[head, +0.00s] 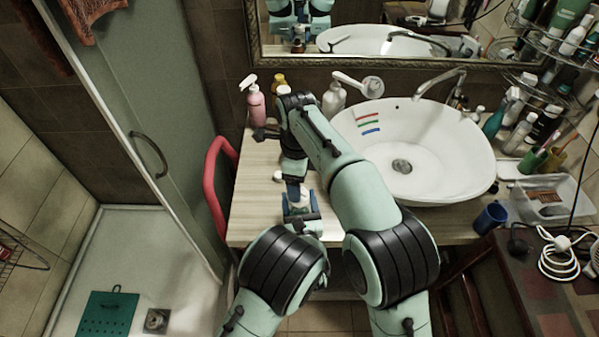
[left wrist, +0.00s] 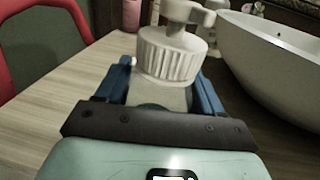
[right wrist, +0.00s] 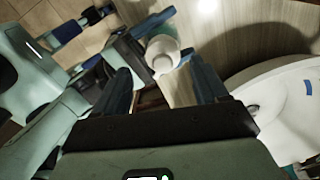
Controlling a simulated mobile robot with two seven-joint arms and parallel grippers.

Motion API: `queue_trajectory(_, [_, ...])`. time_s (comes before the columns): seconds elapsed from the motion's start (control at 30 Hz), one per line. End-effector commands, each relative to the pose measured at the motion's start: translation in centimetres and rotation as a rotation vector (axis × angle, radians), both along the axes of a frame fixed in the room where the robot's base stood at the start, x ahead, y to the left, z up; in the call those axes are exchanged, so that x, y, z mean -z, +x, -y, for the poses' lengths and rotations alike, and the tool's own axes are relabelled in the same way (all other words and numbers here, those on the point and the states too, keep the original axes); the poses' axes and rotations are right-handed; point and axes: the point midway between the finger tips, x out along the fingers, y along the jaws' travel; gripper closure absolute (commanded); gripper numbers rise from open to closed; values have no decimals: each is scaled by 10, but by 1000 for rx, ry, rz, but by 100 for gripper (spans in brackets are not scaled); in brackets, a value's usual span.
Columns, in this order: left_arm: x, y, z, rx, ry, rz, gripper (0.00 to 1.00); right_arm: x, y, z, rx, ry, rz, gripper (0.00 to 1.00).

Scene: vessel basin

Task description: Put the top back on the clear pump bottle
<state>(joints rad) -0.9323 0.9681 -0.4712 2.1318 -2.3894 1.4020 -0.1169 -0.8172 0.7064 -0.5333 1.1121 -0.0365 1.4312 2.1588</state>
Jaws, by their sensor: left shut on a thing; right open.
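My left gripper (head: 300,210) is shut on the clear pump bottle; its blue fingers show on either side of the body (left wrist: 160,97) in the left wrist view. The white pump top (left wrist: 172,50), with ribbed collar and spout, sits upright over the bottle's mouth. I cannot tell whether it is screwed down. The top also shows in the right wrist view (right wrist: 162,55). My right gripper (right wrist: 160,67) is open, pointing down, with the top seen between its fingers and apparently beyond their tips.
The white basin (head: 455,160) stands right of the grippers on the wooden counter (head: 255,205). A pink pump bottle (head: 256,107) and a white bottle (head: 334,100) stand at the back. A blue cup (head: 490,218) is at right.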

Motion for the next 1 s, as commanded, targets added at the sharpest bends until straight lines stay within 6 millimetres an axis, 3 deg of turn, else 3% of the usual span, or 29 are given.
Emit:
queue_trajectory(0.4, [0,0,0,0,0,1,100,8,-6,-8,-1018,21,-58,28])
queue_trajectory(1.0, [0,0,0,0,0,1,100,-1,-7,-10,-2485,84,-72,28])
